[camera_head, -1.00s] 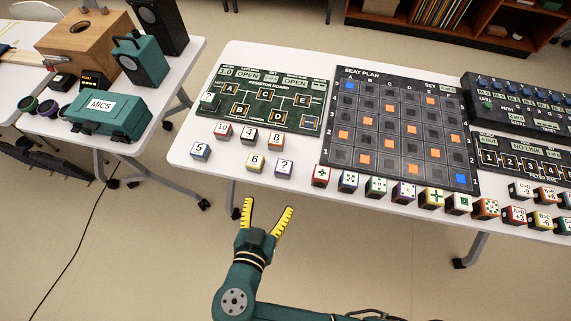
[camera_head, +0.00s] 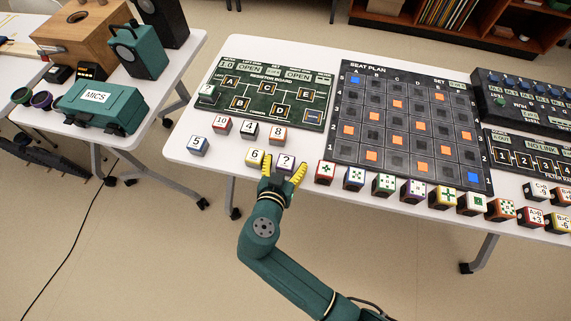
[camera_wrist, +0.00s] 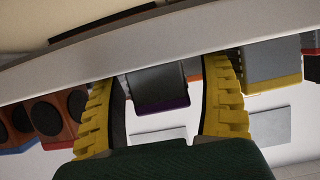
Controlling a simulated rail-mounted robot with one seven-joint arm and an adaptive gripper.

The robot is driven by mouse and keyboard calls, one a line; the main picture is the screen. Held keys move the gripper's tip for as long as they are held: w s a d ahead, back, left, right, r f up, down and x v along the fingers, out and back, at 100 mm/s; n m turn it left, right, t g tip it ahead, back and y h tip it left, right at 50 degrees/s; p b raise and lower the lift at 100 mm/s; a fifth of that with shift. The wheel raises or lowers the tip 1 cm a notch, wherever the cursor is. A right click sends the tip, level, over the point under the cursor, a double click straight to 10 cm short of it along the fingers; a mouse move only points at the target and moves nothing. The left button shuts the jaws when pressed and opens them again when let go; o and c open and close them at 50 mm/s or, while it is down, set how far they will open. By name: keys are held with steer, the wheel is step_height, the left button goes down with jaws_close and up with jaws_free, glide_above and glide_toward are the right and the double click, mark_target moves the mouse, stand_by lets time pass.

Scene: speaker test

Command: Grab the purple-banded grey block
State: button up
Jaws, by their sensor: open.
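The purple-banded grey block (camera_head: 286,161) stands near the front edge of the white table, with a "?" on its pale top in the head view. In the wrist view the same block (camera_wrist: 160,86) shows a grey face with a purple band along its lower side, between my two yellow fingers. My gripper (camera_head: 284,166) is open around the block at the table edge. In the wrist view my gripper (camera_wrist: 162,100) has visible gaps on both sides of the block. The block's lower part is partly hidden in the head view.
A yellow-banded "6" block (camera_head: 255,158) stands close to the left finger in the head view. A red-banded block (camera_head: 325,172) stands to the right. The resistor board (camera_head: 318,120) and seat plan board (camera_head: 345,150) lie behind. Floor in front of the table is clear.

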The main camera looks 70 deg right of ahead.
steer(key=c, duration=1.3)
